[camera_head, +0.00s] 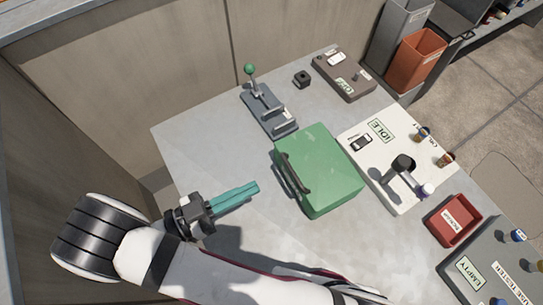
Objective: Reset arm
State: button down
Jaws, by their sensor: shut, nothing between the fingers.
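My gripper (255,187) has teal fingers that lie together, with nothing between them. It is over the left part of the grey table (180,137), pointing right, apart from the objects there. My white arm comes in from the bottom of the view. A green case (325,167) with a dark handle lies on the table to the right of the fingertips. The exact height of the gripper above the table cannot be told.
A green-knobbed lever fixture (266,108) stands behind the case, near a small black block (302,78) and a brown box (344,77). Right are a white IDLE board (360,128), a red bin (432,229) and a grey EMPTY tray (452,258). A wall is at the back left.

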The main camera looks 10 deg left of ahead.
jog(key=d+r+g+y, duration=0.2)
jog(key=d+r+g, duration=0.2)
jog(key=d+g, duration=0.35)
jog(key=d+r+g+y, duration=0.2)
jog(key=d+r+g, duration=0.2)
jog(key=d+g, duration=0.35)
jog(key=s+n+t+y, duration=0.1)
jog(key=y, duration=0.3)
jog(key=s+d+r+n+t+y, duration=0.1)
jog(key=s+y, duration=0.1)
jog(key=y, duration=0.1)
jog(key=s+d+n+y, duration=0.1)
jog(key=s+n+y, duration=0.1)
jog(key=y, duration=0.2)
jog(key=shift+s+d+r+t+y, duration=0.1)
jog(key=shift+s+r+t+y, duration=0.05)
jog(key=shift+r+t+y, duration=0.2)
